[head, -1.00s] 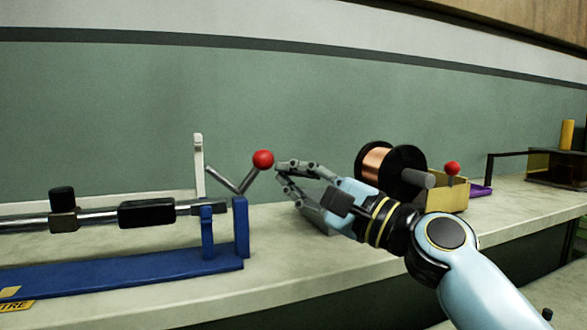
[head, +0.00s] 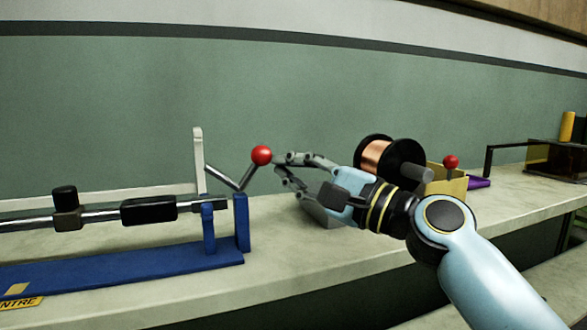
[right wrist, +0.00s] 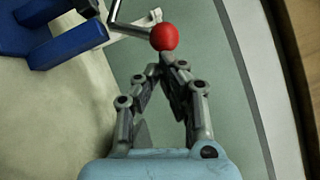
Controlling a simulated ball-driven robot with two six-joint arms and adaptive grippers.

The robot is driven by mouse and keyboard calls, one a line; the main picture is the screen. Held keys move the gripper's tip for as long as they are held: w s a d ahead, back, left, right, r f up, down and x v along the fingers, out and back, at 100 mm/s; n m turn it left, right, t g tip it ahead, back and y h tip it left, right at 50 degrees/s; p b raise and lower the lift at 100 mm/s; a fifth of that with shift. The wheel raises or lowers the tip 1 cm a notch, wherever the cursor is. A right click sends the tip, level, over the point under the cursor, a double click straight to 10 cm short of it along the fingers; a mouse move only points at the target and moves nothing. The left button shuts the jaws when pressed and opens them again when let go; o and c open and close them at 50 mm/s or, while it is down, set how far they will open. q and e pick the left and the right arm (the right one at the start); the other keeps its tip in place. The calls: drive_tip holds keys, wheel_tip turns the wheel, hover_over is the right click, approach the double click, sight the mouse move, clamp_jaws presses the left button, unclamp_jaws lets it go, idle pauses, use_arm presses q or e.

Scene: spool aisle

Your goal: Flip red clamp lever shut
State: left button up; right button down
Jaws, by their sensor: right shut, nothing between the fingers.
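The clamp lever is a bent grey metal rod with a red ball knob (head: 261,155). It rises in a V shape from the blue clamp stand (head: 242,222), knob end up. The red knob also shows in the right wrist view (right wrist: 164,37), just beyond the fingertips. My right gripper (head: 278,169) is shut and empty, with its fingertips close to the right side of the knob. I cannot tell whether they touch it. In the right wrist view its fingertips (right wrist: 168,66) meet just short of the knob. My left gripper is not in view.
A metal shaft with black collars (head: 148,210) lies along the blue stand at left. A white upright (head: 198,160) stands behind the lever. A copper wire spool (head: 376,157), a yellow box with another red knob (head: 451,162) and a purple object (head: 479,182) sit right.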

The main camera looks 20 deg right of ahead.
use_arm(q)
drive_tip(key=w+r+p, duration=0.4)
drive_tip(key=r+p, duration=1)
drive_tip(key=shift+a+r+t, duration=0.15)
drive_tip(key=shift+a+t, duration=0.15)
use_arm(e)
drive_tip(key=shift+a+r+n+g+h, duration=0.35)
drive_tip(key=shift+a+r+n+g, duration=0.3)
drive_tip(key=shift+n, duration=0.45)
drive_tip(key=shift+a+r+n+g+h, duration=0.3)
drive_tip(key=shift+a+r+n+g, duration=0.35)
drive_tip(key=shift+n, duration=0.45)
drive_tip(key=shift+a+r+n+g+h, duration=0.45)
drive_tip(key=shift+r+n, duration=0.3)
drive_tip(key=shift+n, duration=0.35)
